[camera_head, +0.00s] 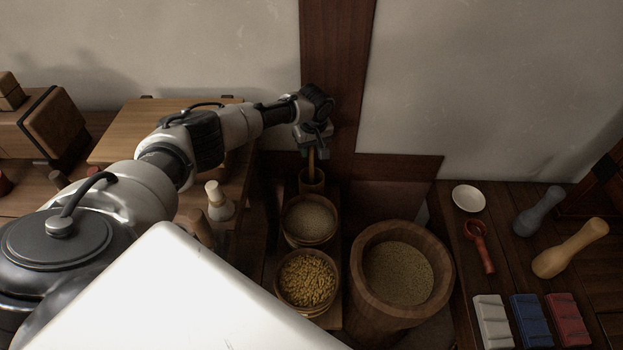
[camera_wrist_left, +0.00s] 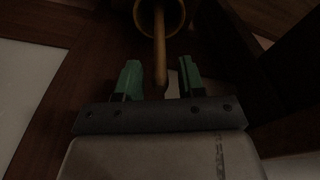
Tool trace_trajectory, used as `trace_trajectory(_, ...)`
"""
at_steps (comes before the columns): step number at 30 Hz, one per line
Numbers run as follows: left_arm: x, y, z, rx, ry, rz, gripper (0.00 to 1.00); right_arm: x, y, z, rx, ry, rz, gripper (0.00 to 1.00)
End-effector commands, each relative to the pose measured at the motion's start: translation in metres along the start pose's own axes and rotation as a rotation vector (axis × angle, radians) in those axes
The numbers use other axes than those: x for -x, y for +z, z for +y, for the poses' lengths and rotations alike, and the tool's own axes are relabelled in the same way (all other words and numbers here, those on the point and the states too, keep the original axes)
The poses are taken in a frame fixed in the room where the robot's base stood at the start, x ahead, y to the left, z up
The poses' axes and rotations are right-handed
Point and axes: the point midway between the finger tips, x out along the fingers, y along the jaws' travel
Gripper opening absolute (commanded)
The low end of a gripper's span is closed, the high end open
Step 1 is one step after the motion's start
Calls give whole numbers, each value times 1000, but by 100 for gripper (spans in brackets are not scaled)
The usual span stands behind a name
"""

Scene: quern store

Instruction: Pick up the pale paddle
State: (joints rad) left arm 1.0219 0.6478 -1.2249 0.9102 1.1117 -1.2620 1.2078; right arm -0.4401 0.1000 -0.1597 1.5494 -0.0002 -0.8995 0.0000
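The pale paddle (camera_head: 311,163) appears as a slim light-wood stick standing in a small wooden cup (camera_head: 312,183) near the wall post. Its lower part is hidden in the cup. My left gripper (camera_head: 312,149) is above the cup, around the upper part of the stick. In the left wrist view the green fingers of the gripper (camera_wrist_left: 158,80) are apart, with the paddle (camera_wrist_left: 160,55) between them and gaps on both sides. The cup rim (camera_wrist_left: 160,12) shows beyond. My right gripper is not in view.
Grain bowls (camera_head: 310,220) (camera_head: 307,280) stand in front of the cup, with a large wooden tub (camera_head: 361,292) to their right. The right table holds a white dish (camera_head: 468,198), a red scoop (camera_head: 481,248) and pestle-like pieces (camera_head: 570,250).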

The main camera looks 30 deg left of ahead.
Motion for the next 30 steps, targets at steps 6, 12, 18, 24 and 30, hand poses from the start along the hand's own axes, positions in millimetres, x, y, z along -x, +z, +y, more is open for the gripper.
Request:
trace_trajectory(6, 0, 0, 0, 0, 0, 0, 5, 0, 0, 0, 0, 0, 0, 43)
trace_trajectory(12, 0, 0, 0, 0, 0, 1, 0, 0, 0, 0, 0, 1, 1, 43)
trace_trajectory(18, 4, -1, 0, 0, 1, 1, 0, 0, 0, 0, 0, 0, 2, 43)
trace_trajectory(24, 23, -4, 0, 0, 2, 1, 0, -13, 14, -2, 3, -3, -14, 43)
trace_trajectory(30, 64, -9, 0, 1, 3, 2, 0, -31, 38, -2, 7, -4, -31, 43)
